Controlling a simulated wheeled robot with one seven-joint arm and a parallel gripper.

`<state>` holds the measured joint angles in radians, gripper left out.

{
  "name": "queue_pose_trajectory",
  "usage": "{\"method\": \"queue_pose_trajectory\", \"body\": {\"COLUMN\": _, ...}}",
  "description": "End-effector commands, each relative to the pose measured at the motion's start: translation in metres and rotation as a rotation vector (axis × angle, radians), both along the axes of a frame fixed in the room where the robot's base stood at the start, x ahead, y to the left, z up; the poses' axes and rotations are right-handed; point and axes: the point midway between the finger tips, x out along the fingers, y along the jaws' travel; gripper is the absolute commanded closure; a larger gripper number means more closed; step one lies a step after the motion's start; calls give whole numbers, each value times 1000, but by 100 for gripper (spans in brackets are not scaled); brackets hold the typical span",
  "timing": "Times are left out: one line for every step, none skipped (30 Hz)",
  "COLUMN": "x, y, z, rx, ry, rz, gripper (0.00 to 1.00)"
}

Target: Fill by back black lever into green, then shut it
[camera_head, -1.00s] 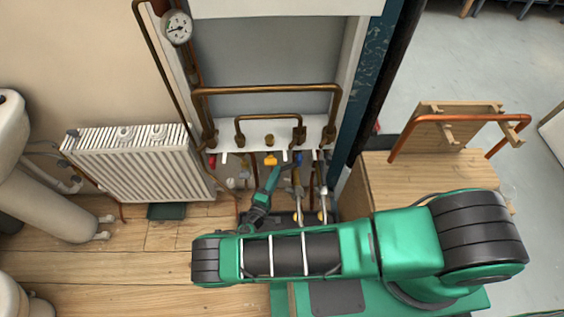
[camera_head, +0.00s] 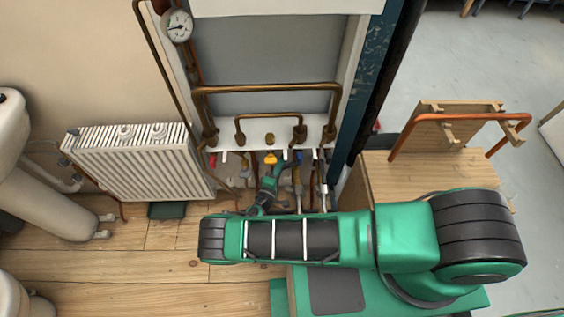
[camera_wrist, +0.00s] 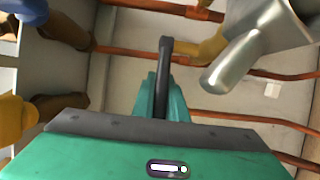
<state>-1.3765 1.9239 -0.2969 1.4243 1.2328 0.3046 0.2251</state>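The pressure gauge (camera_head: 177,27) is a round white dial at the upper left of the frame in the head view. Its needle points to the left; a green zone is too small to make out. My gripper (camera_head: 272,178) reaches down among the valves below the white shelf. In the wrist view, a black lever (camera_wrist: 165,58) runs from a brass valve body (camera_wrist: 208,48) down between the teal fingers of my gripper (camera_wrist: 162,90). The fingers lie close on both sides of the lever; whether they touch it I cannot tell. In the head view my arm hides the lever.
A yellow handle (camera_head: 270,158) and a blue handle (camera_head: 296,157) sit close by under the shelf (camera_head: 255,131). A grey metal fitting (camera_wrist: 245,50) stands right of the lever. Copper pipes (camera_wrist: 250,118) run behind. A white radiator (camera_head: 138,165) stands at left.

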Motion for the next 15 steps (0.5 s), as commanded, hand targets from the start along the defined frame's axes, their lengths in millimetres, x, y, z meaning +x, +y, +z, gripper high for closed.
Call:
{"method": "queue_pose_trajectory", "body": {"x": 0, "y": 0, "z": -1, "rx": 0, "ry": 3, "rz": 0, "gripper": 100}}
{"method": "queue_pose_trajectory", "body": {"x": 0, "y": 0, "z": -1, "rx": 0, "ry": 3, "rz": 0, "gripper": 100}}
{"method": "queue_pose_trajectory", "body": {"x": -1, "y": 0, "z": -1, "rx": 0, "ry": 3, "rz": 2, "gripper": 100}}
{"method": "queue_pose_trajectory", "body": {"x": -1, "y": 0, "z": -1, "rx": 0, "ry": 4, "rz": 7, "gripper": 100}}
{"method": "queue_pose_trajectory", "body": {"x": -2, "y": -1, "z": -1, "rx": -3, "ry": 4, "rz": 16, "gripper": 100}}
{"method": "queue_pose_trajectory", "body": {"x": -3, "y": 0, "z": -2, "rx": -4, "ry": 4, "rz": 34, "gripper": 100}}
{"method": "queue_pose_trajectory", "body": {"x": -4, "y": 0, "z": -2, "rx": -3, "ry": 3, "rz": 49, "gripper": 100}}
{"method": "queue_pose_trajectory", "body": {"x": -5, "y": 0, "z": -1, "rx": -4, "ry": 3, "rz": 64, "gripper": 100}}
{"method": "queue_pose_trajectory", "body": {"x": -6, "y": 0, "z": -2, "rx": -4, "ry": 4, "rz": 81, "gripper": 100}}
{"method": "queue_pose_trajectory", "body": {"x": -6, "y": 0, "z": -2, "rx": -2, "ry": 4, "rz": 91, "gripper": 100}}
{"method": "queue_pose_trajectory", "body": {"x": -7, "y": 0, "z": -2, "rx": -2, "ry": 4, "rz": 100, "gripper": 100}}
{"method": "queue_pose_trajectory", "body": {"x": -7, "y": 0, "z": -2, "rx": -2, "ry": 5, "rz": 107, "gripper": 100}}
{"method": "queue_pose_trajectory", "body": {"x": -7, "y": 1, "z": -2, "rx": -1, "ry": 5, "rz": 110, "gripper": 100}}
{"method": "queue_pose_trajectory", "body": {"x": -7, "y": 1, "z": -2, "rx": 0, "ry": 5, "rz": 111, "gripper": 100}}
{"method": "queue_pose_trajectory", "body": {"x": -7, "y": 1, "z": -2, "rx": 0, "ry": 5, "rz": 111, "gripper": 100}}
